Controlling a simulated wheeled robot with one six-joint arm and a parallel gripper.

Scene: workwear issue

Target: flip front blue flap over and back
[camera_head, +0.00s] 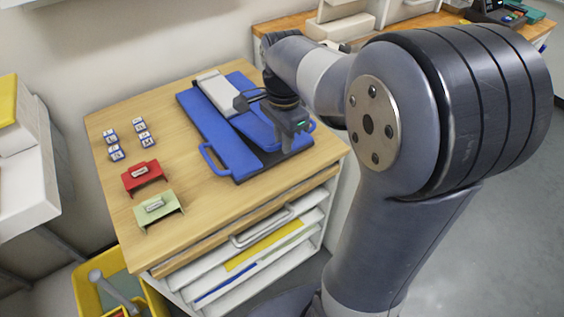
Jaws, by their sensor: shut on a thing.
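A blue folding board (222,142) lies on the wooden top of a cabinet. A blue loop handle (207,160) sticks out at its left front. Towards its right side is a blue flap (257,131), with a strip of dark base (286,153) bare in front of it. My gripper (296,131) points down at the right end of this flap and is shut on it. The fingertips and the gripped edge are mostly hidden by the gripper body, and I cannot tell exactly how far the flap is tilted.
A pale block (212,85) lies at the board's back. Several small blue-and-white blocks (116,153), a red stand (142,177) and a green stand (158,207) are on the left of the wooden top (215,215). The front strip of the top is clear.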

